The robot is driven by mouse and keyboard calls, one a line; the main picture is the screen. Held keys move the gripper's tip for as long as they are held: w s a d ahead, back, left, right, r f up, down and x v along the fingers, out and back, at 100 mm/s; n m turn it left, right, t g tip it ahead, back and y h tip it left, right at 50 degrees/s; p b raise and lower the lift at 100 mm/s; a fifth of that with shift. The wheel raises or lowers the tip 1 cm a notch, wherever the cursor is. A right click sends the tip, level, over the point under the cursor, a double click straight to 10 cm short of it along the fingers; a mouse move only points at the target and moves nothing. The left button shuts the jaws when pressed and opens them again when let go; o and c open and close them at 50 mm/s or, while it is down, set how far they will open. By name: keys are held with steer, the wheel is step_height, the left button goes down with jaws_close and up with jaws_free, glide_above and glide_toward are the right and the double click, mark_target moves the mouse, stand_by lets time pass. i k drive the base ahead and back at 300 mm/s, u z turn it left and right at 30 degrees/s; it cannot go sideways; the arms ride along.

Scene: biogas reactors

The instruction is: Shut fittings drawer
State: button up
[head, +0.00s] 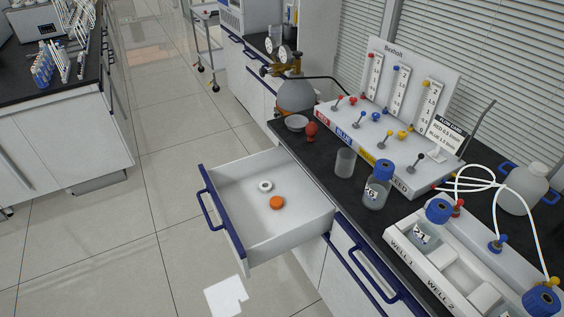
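The fittings drawer (288,234) is pulled out from the front of the dark-topped bench and stands open over the floor. It is white inside, with a blue handle (210,205) on its front panel at the left. A white ring (265,186) and an orange cap-like piece (277,202) lie on its floor, apart from each other. My gripper is not in view.
On the bench (335,190) stand a beaker (345,162), a blue-capped bottle (377,187), a red bulb (311,131), a gas panel (385,125) and a well rack (450,262). Closed blue-handled drawers adjoin. The tiled floor (150,190) left of the drawer is clear.

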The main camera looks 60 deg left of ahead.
mark_target(256, 234)
steer(key=u, duration=0.65)
steer(key=k, duration=1.05)
steer(key=u, duration=1.25)
steer(key=i, duration=0.85)
steer(key=u, duration=0.4)
steer(key=k, duration=1.25)
steer(key=u, duration=0.75)
steer(key=i, duration=1.55)
steer(key=z, duration=0.35)
